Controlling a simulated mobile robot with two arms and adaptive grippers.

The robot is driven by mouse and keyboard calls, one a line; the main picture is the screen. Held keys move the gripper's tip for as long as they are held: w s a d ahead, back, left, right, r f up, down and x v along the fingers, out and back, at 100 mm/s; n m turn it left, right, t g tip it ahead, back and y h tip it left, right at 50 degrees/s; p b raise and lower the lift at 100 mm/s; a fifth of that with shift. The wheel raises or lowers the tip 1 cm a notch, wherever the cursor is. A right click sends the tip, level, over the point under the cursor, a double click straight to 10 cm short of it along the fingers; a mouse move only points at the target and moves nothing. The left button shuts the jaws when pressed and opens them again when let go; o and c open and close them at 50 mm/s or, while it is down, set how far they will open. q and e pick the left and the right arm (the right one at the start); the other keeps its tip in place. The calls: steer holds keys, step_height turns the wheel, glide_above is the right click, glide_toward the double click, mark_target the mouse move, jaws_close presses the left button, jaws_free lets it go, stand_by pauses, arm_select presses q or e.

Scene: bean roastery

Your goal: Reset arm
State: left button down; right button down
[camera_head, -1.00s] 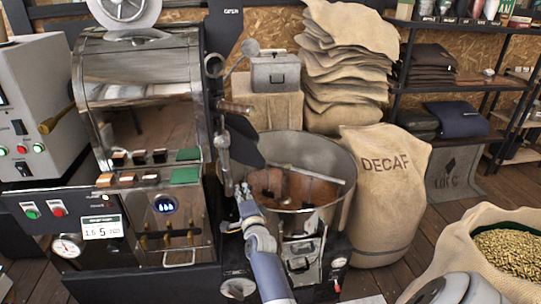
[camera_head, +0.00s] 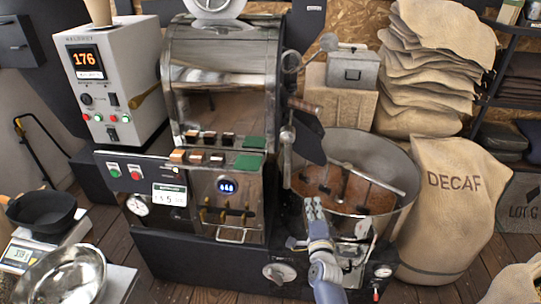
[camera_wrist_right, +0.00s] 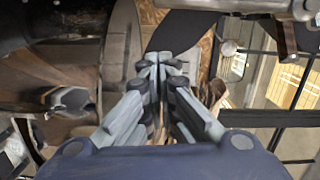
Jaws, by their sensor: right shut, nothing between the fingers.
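My right gripper (camera_head: 314,208) is in front of the roaster, beside the left rim of the round cooling tray (camera_head: 394,222). It is shut and holds nothing. Its two fingers also show meeting at their tips in the right wrist view (camera_wrist_right: 160,66). The right forearm comes up from the bottom edge of the head view. My left gripper does not show in the head view.
The shiny roaster (camera_head: 222,60) stands at the centre, with a grey control box (camera_head: 110,85) to its left. A DECAF sack (camera_head: 450,200) stands right of the tray. A scale (camera_head: 22,256) with a black pan and a metal bowl (camera_head: 62,275) are at lower left.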

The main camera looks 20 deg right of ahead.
steer(key=s+a+f+n+g+y, duration=0.2)
steer(key=a+f+n, duration=0.2)
steer(key=f, duration=0.5)
steer(key=s+a+f+n+g+y, duration=0.1)
steer(key=s+a+f+n+y, duration=0.3)
steer(key=f, duration=0.5)
steer(key=s+a+f+n+g, duration=0.2)
steer(key=s+a+f+n, duration=0.1)
steer(key=s+f, duration=0.3)
steer(key=s+a+f+n+g, duration=0.2)
steer(key=s+a+f+n, duration=0.15)
steer(key=f, duration=0.45)
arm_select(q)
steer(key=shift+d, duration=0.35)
arm_select(e)
steer(key=s+f+n+g, duration=0.2)
steer(key=s+f, duration=0.3)
steer(key=s, duration=0.6)
steer(key=s+f+n+g, duration=0.3)
steer(key=s+f+n, duration=0.1)
steer(key=s, duration=0.8)
steer(key=s+f+n+g+y, duration=0.1)
steer(key=s+f+n+g, duration=0.2)
steer(key=s, duration=0.9)
step_height(320, 180, down, 3)
steer(key=shift+a+r+n, duration=0.1)
steer(key=shift+a+n, duration=0.05)
steer(key=shift+n, duration=0.2)
